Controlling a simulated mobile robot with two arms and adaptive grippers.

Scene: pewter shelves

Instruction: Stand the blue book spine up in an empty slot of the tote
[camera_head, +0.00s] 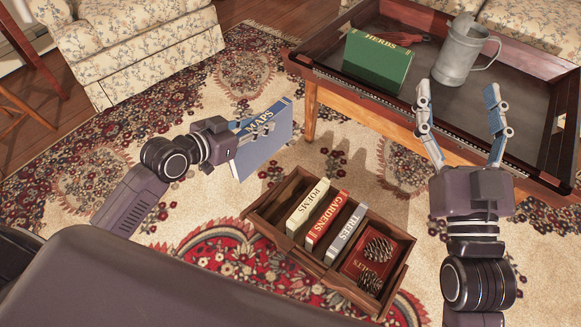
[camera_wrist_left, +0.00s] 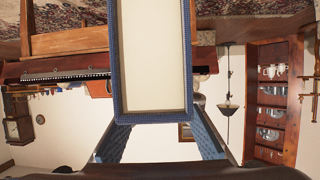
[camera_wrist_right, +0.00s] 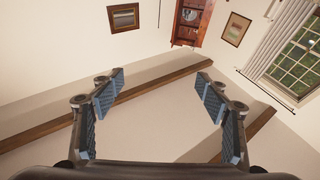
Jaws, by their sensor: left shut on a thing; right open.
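My left gripper (camera_head: 258,132) is shut on the blue book (camera_head: 268,150), titled MAPS. It holds the book up to the left of and beyond the tote, title edge upward. The left wrist view shows the book's cream pages (camera_wrist_left: 153,60) framed by blue covers between the fingers. The wooden tote (camera_head: 284,249) stands on the rug with POEMS (camera_head: 308,207), GARDENS (camera_head: 327,221) and TREES (camera_head: 346,233) upright inside. A gap shows left of POEMS. My right gripper (camera_head: 460,112) is open and empty, right of the tote; it also shows in the right wrist view (camera_wrist_right: 160,82).
At the tote's right end, a red book (camera_head: 356,262) lies with pine cones (camera_head: 379,249) on it. Behind stands a tray-topped table (camera_head: 330,75) with a green HERBS book (camera_head: 377,65), a metal tankard (camera_head: 457,55) and a red-handled tool (camera_head: 405,35). A floral sofa (camera_head: 150,50) is at back left.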

